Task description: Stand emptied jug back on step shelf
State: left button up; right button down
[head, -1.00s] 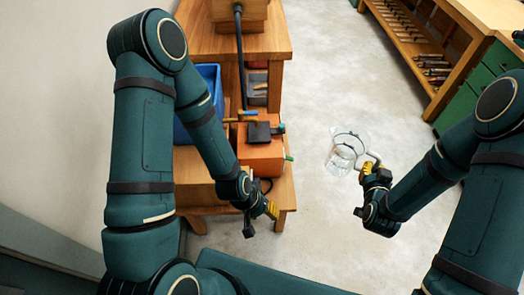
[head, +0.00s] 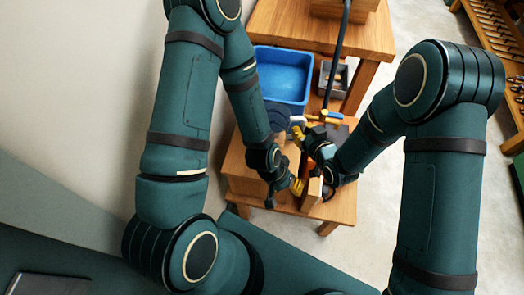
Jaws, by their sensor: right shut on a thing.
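My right gripper (head: 299,136) is over the low wooden stand, its yellow fingers pointing up and left. It is shut on the clear jug's handle, as the earlier view shows best. The jug itself is hard to make out now, being see-through and small among the arms and clutter. The wooden step shelf (head: 240,168) is at the left of the stand, partly behind my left arm. My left gripper (head: 296,186) hangs just below the right one, near the shelf's front. Its yellow fingertips show, but not whether they are apart.
A blue tub (head: 281,75) and a grey tray (head: 331,78) with small things stand behind. A black hose runs down from the higher bench (head: 377,38). A wooden block (head: 312,192) is close to both grippers. Clear floor lies right; a tool rack (head: 493,35) is far right.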

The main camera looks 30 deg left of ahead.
jog(key=shift+s+a+f+b, duration=0.1)
jog(key=shift+a+f+b, duration=0.25)
jog(key=shift+f, duration=1.35)
jog(key=shift+a+f+b, duration=0.2)
jog(key=shift+f+b, duration=0.15)
jog(key=shift+f, duration=1.3)
jog(key=shift+s+a+f+b, duration=0.1)
jog(key=shift+a+f+b, duration=0.25)
jog(key=shift+f, duration=1.35)
jog(key=shift+d, duration=0.1)
jog(key=shift+f+b, duration=0.25)
jog(key=shift+b, duration=0.05)
jog(key=c, duration=1.2)
grip_release()
jog(key=shift+o, duration=0.3)
jog(key=shift+r, duration=0.1)
